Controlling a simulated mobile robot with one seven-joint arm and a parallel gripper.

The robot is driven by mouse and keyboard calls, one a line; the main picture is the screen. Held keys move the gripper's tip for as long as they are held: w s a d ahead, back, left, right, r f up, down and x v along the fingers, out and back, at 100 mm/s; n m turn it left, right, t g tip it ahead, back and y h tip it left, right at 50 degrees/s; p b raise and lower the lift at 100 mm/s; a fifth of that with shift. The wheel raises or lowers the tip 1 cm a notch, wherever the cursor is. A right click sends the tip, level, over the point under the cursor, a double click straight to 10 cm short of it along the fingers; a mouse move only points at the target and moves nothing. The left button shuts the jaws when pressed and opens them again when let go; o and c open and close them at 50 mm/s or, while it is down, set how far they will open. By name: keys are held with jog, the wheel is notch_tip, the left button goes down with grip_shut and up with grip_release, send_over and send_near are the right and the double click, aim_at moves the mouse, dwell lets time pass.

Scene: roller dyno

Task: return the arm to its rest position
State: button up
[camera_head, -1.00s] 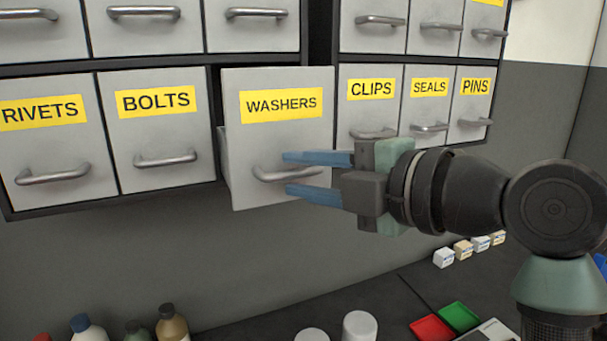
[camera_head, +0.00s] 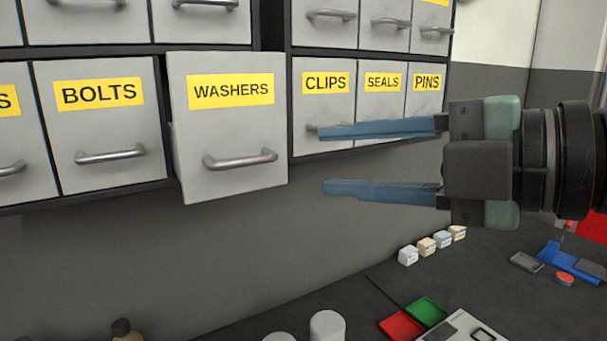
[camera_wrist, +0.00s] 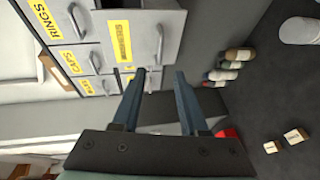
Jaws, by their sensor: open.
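My gripper (camera_head: 330,160) is open and empty, with its two blue fingers apart. In the head view it is to the right of the WASHERS drawer (camera_head: 228,125) and its handle, clear of both. That drawer stands out a little from the cabinet. The wrist view shows the open fingers of my gripper (camera_wrist: 158,80) with nothing between them. A drawer front with a handle and yellow label (camera_wrist: 125,40) is beyond them there.
Closed drawers labelled BOLTS (camera_head: 100,125), CLIPS (camera_head: 325,100), SEALS and PINS flank it. On the dark bench below are several small boxes (camera_head: 426,247), a red tray (camera_head: 401,326), a green tray (camera_head: 426,311) and a white cylinder (camera_head: 327,327).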

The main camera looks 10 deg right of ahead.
jog(key=shift+v, duration=0.85)
jog(key=w+a+r+m+t+h, duration=0.3)
jog(key=w+a+m+t, duration=0.45)
jog(key=m, duration=0.45)
jog(key=s+a+r+m+t+h, duration=0.2)
jog(key=s+r+m+t+h, duration=0.1)
jog(key=s+m+t, duration=0.1)
jog(key=s+a+r+m+t+h, duration=0.3)
jog(key=s+m, duration=0.3)
jog(key=m, duration=0.3)
jog(key=shift+s+t+h, duration=0.35)
jog(key=shift+t+h, duration=0.1)
jog(key=shift+h, duration=0.25)
